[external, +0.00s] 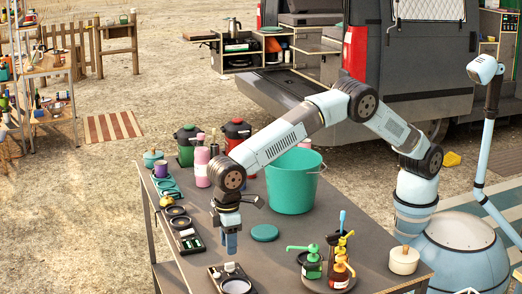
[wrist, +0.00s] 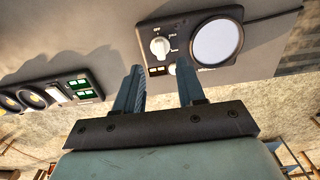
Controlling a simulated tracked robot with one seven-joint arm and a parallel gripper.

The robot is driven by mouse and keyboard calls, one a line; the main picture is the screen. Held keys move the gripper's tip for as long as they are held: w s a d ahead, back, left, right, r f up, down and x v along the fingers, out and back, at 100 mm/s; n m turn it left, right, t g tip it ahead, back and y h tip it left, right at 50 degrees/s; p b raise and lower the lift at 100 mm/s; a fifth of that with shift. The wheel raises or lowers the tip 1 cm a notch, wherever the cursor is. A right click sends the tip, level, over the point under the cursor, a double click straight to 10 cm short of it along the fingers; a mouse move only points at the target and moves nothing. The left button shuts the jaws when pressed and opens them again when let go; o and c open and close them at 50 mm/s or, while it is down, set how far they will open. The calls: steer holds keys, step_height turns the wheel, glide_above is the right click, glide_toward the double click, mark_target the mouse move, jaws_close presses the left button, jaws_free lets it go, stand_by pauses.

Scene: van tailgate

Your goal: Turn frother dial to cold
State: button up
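The frother (external: 232,280) is a dark flat unit at the table's near-left edge, with a round pad and a pale dial (external: 230,267). In the wrist view the frother (wrist: 190,48) shows a white dial knob (wrist: 160,46) beside its large pale disc (wrist: 216,43). My gripper (external: 230,243) points down above the frother. In the wrist view my gripper (wrist: 162,80) is open and empty, its two fingers apart. The knob appears beyond the fingertips, roughly between them, apparently untouched. The right fingertip partly covers a small pale part below the knob.
A dark panel with green switches (external: 190,243) lies along the left edge. A teal bucket (external: 293,185), a flat teal lid (external: 265,232), pump bottles on a round tray (external: 315,283) and a lidded cream pot (external: 403,260) stand rightward. Bare tabletop lies between.

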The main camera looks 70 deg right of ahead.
mark_target(230, 263)
steer(key=shift+f, duration=3.05)
steer(key=shift+c, duration=0.3)
jaws_close()
